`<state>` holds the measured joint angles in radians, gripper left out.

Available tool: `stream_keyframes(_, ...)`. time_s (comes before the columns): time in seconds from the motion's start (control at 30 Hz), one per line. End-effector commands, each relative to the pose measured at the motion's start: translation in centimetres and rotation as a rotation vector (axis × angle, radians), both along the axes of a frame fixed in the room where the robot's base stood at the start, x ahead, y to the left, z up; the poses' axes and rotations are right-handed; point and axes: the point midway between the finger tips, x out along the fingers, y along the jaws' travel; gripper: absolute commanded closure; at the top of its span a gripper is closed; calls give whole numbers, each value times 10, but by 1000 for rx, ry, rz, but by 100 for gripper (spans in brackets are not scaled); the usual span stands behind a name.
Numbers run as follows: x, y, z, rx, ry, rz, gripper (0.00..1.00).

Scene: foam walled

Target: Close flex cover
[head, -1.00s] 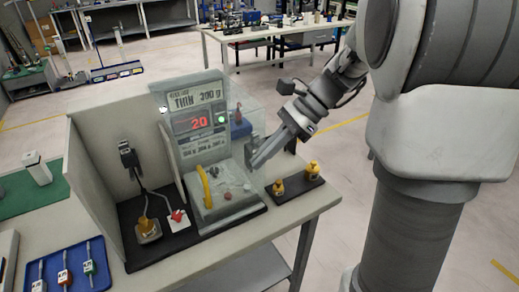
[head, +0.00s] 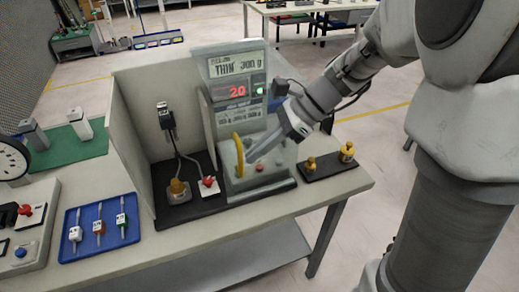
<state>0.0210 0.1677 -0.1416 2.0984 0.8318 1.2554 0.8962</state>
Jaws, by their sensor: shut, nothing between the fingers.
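The weighing device (head: 237,70) stands on the bench with a grey panel, a red "20" readout and a lit green button. Its low chamber (head: 262,178) holds small red and pale pieces. A yellow curved handle (head: 238,157) stands at the chamber's left side. The clear flex cover is hard to make out; a faint transparent surface seems to lie over the chamber, partly hidden by my gripper. My gripper (head: 253,158) is shut and empty, reaching in from the right, its tips over the chamber, just right of the handle. I cannot tell if it touches the cover.
Two brass weights (head: 328,160) stand on a black strip right of the device. A grey partition (head: 135,150), a corded probe (head: 177,188) and a red-knobbed block (head: 208,186) are at left. A blue tray (head: 97,230) with several tools lies front left.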

Motion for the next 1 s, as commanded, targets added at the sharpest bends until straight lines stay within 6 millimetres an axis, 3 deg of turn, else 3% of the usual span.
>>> stream_keyframes(0.27, -7, 22, 1, 0, 1, 4, 100)
stream_keyframes(0.7, -39, 130, 1, 0, 1, 6, 100)
stream_keyframes(1.0, -52, 177, 0, 0, 0, 3, 100)
